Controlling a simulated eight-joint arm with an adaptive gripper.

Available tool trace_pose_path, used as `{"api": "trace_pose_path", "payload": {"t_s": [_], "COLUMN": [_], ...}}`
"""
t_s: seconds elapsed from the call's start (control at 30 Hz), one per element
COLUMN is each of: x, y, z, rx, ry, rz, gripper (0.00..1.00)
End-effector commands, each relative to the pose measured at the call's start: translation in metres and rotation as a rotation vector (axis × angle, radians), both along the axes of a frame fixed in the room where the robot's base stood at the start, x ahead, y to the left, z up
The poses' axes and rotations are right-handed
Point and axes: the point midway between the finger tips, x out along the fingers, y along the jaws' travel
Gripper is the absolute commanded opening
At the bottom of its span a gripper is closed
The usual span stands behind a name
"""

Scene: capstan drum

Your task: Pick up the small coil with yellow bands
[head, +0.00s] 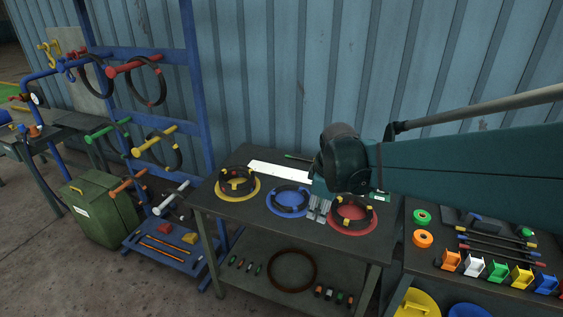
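A dark coil (237,188) with yellow bands sits on a yellow disc (257,189) at the left of the table. A dark coil (275,204) lies on the blue disc (289,201) in the middle; small yellow spots show near it. Another dark coil (337,212) with yellow spots lies on the red disc (353,227) at the right. Which coil is the small one is hard to tell. My gripper (318,216) points down between the blue and red discs, with no coil visible in it. Its fingertips are too small to read, and my arm covers part of the table behind.
The dark table (233,211) has a white strip (279,171) at its back. A blue rack (196,85) with pegs and hanging coils stands left. A lower shelf holds a large brown ring (291,286). Spools and coloured clips crowd the right table (430,262).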

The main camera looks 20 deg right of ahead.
Motion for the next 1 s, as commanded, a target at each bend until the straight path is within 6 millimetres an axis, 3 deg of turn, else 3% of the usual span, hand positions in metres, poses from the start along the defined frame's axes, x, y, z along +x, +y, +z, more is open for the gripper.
{"api": "trace_pose_path", "payload": {"t_s": [0.47,1.0], "x": [0.028,0.04], "y": [-0.077,-0.166], "z": [-0.017,-0.057], "rx": [-0.045,-0.044], "ry": [0.128,0.251], "rz": [0.234,0.514], "gripper": [0.32,0.32]}}
